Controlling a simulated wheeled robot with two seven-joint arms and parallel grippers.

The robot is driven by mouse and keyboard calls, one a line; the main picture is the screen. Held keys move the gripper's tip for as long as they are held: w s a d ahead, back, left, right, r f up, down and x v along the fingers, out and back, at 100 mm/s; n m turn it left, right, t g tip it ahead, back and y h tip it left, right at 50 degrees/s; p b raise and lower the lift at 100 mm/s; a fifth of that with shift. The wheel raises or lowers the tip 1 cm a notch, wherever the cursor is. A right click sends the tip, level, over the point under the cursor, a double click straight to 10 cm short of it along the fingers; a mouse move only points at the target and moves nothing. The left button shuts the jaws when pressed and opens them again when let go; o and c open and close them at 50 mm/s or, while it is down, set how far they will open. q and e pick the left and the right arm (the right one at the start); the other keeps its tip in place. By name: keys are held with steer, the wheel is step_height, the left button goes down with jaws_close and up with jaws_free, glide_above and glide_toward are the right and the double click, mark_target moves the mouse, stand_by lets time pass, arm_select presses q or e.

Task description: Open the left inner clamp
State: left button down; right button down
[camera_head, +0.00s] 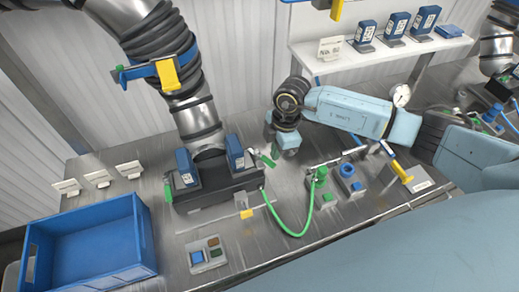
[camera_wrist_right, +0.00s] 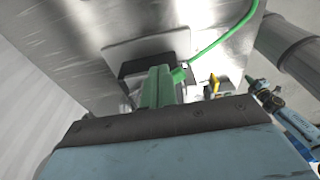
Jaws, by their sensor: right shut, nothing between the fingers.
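The left station is a dark box with two upright blue labelled blocks (camera_head: 235,152), under a ribbed metal duct. A green lever (camera_head: 266,160), which I take for the left inner clamp, is at its right end. Another green piece (camera_head: 168,193) is at its left end. My right gripper (camera_head: 286,148) points down just right of the green lever. It is shut and empty; contact with the lever cannot be told. In the right wrist view a green upright part (camera_wrist_right: 158,88) stands directly beyond my gripper's dark edge. My left gripper is not in view.
A green hose (camera_head: 283,229) loops over the metal bench to a green fitting (camera_head: 320,178), beside a blue knob (camera_head: 347,171). A blue crate (camera_head: 88,285) is at the lower left. A button panel (camera_head: 207,254) lies in front. A white shelf (camera_head: 380,52) holds blue blocks.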

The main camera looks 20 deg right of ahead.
steer(key=shift+a, duration=0.1)
steer(key=shift+s+a+p, duration=0.65)
steer(key=shift+a+p, duration=0.05)
steer(key=shift+a, duration=0.25)
step_height(320, 180, up, 7)
steer(key=d+p, duration=0.1)
steer(key=shift+d, duration=0.15)
stand_by(0.5)
